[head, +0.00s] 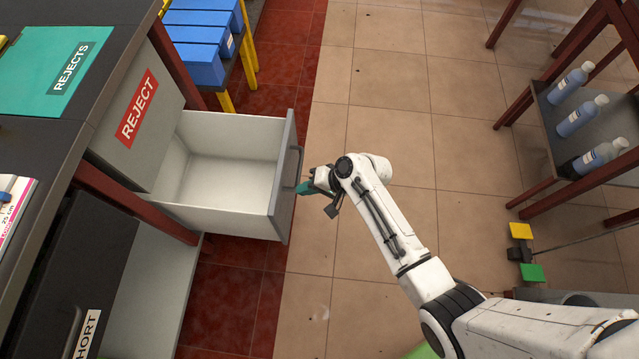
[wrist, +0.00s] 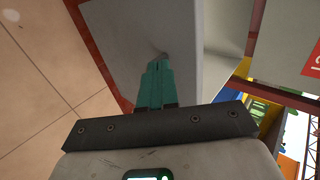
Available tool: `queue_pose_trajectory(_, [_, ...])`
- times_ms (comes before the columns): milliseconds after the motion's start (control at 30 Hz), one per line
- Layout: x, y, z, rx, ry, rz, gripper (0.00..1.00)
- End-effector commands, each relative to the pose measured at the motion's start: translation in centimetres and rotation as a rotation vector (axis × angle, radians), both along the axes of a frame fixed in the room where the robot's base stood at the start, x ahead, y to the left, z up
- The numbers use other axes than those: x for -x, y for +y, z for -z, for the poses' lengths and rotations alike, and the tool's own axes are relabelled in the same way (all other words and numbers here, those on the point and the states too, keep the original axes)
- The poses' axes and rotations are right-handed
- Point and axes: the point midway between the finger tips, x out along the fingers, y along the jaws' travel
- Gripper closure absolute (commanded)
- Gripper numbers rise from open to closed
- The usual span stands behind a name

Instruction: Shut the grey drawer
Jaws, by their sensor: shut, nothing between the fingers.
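The grey drawer (head: 232,172) stands pulled out of the cabinet under the red REJECT label, and its inside looks empty. Its dark front panel (head: 285,200) has a bar handle (head: 296,167) on the outer face. My gripper (head: 305,187) is shut, with its teal fingertips close to the front panel beside the handle's lower end. In the wrist view the shut teal fingers (wrist: 158,68) point at the grey panel (wrist: 115,35). I cannot tell whether the tips touch it.
Another dark drawer front with a SHORT label (head: 88,334) is below at the left. Blue bins (head: 195,62) stand behind the drawer. A rack with bottles (head: 590,120) is at the right. The tiled floor (head: 390,75) between is clear.

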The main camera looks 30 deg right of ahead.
Motion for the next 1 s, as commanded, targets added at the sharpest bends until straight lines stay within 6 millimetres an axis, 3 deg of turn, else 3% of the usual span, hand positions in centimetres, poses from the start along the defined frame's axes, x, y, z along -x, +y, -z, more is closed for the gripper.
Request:
queue_pose_trajectory(33, [-0.4,0.6,0.9,0.0,0.001,-0.002,1.0])
queue_pose_trajectory(300, [-2.3,3.1,0.4,0.001,-0.001,-0.001,1.0])
queue_pose_trajectory(833, [-2.6,3.7,0.4,0.0,-0.001,-0.001,1.0])
queue_pose_trajectory(1000, [-3.4,4.8,0.5,0.001,-0.001,-0.004,1.0])
